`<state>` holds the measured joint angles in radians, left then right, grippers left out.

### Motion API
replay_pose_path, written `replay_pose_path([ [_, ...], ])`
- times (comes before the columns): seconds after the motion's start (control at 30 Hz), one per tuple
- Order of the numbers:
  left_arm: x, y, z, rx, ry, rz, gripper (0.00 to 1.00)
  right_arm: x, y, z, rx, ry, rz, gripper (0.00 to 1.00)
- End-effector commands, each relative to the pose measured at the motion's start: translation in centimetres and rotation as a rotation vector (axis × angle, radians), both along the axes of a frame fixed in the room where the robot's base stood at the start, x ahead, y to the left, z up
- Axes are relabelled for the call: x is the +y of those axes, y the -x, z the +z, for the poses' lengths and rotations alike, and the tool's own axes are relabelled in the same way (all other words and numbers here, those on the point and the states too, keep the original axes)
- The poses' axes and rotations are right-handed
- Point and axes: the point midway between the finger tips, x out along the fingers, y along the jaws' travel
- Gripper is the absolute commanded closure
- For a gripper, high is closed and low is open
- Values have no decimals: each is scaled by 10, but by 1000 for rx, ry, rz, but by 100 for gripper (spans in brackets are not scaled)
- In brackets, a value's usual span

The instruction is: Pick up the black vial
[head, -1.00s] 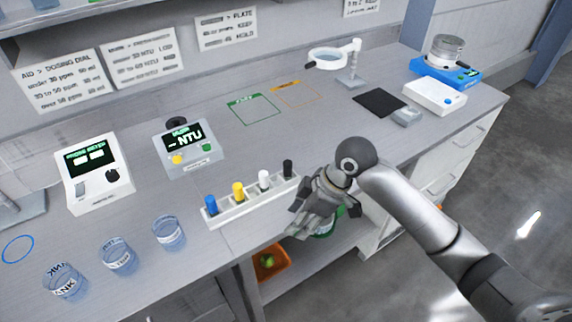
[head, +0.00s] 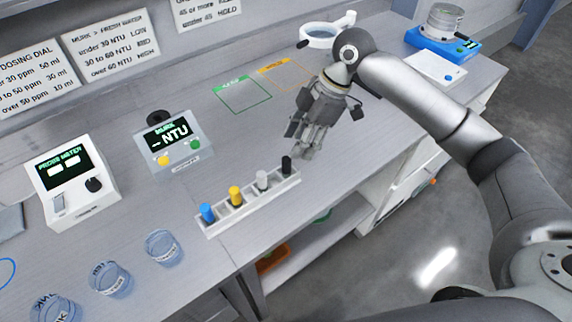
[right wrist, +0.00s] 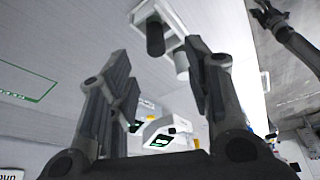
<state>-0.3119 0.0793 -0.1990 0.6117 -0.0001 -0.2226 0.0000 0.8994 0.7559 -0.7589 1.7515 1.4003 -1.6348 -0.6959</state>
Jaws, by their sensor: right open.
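The black vial (head: 286,164) stands upright in the last slot at the right end of a white rack (head: 244,208). In the right wrist view the black vial (right wrist: 155,38) shows above and between the fingers. My right gripper (head: 300,148) is open and empty, just above and behind the black vial in the head view, apart from it. A white vial (head: 262,180), a yellow vial (head: 236,195) and a blue vial (head: 208,212) stand in the same rack. What looks like my left gripper (right wrist: 268,14) shows small at the right wrist view's upper right; its jaws are unclear.
Left of the rack stand the NTU meter (head: 172,140), the probe meter (head: 76,180) and several clear cups (head: 164,248). A green outline (head: 243,95) and an orange outline (head: 287,73) mark bare bench behind. The rack is close to the bench's front edge.

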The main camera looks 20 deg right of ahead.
Motion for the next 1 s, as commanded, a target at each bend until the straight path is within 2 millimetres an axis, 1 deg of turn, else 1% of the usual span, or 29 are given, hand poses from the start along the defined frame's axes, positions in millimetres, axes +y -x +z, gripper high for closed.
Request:
replay_pose_path([
  [0.07, 0, 4, 2, 6, 0, 0, 60, 3, 0, -6, 0, 0, 0, 54],
  [0.17, 0, 2, 4, 3, -1, -1, 60, 6, -1, -12, 1, 0, 0, 54],
  [0.37, -1, -18, 20, -27, 3, -1, 60, 20, -4, -35, 4, 0, -1, 54],
  [0.4, -2, -22, 21, -34, 3, -1, 60, 22, -5, -41, 3, 0, -1, 54],
  [0.5, -2, -27, 23, -42, 5, -2, 60, 25, -5, -51, 0, 0, 0, 54],
  [0.6, -2, -25, 23, -39, 4, -2, 60, 26, -6, -56, -1, 1, -2, 54],
  [0.77, -1, -20, 22, -31, 4, -2, 60, 26, -6, -57, -2, 1, -1, 54],
  [0.8, -1, -18, 21, -28, 3, -2, 60, 26, -6, -57, -2, 1, -1, 55],
  [0.87, -1, -16, 21, -24, 2, -2, 60, 26, -6, -56, -2, 1, -1, 63],
  [1.0, -1, -12, 21, -19, 2, -2, 60, 26, -6, -56, -2, 1, -1, 81],
])
